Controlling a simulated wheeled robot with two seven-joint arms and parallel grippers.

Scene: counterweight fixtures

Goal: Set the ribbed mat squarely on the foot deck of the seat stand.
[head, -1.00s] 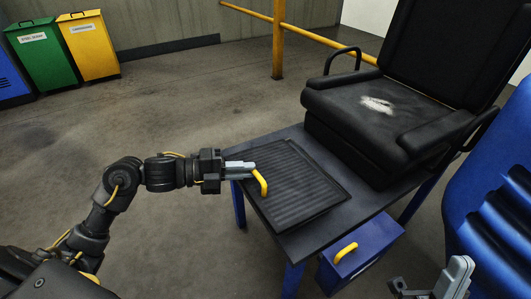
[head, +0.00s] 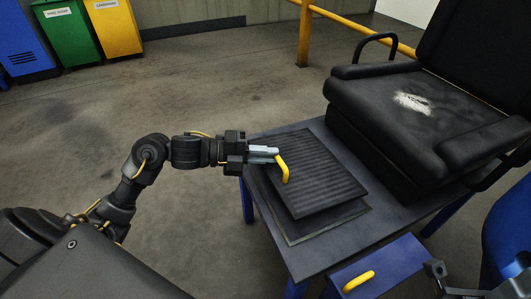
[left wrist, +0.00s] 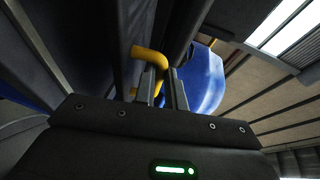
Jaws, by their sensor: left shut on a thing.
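The ribbed mat (head: 318,172) is a dark, grooved panel with a yellow handle (head: 283,170) at its left side. My left gripper (head: 272,157) is shut on that handle, which also shows between the fingers in the left wrist view (left wrist: 152,58). The mat is over the foot deck (head: 335,252) of the seat stand, seemingly raised. A thin-edged rectangular outline (head: 318,233) shows on the deck past the mat's near edge, so the mat is offset from it in this view. Part of my right gripper (head: 437,270) shows at the bottom right; its fingers are unclear.
The black seat (head: 425,105) with a pale worn patch stands right of the mat. A blue box (head: 385,268) with a yellow handle is at the deck's near side. Blue, green and yellow bins (head: 113,25) and a yellow rail (head: 305,35) are far off. Floor at left is clear.

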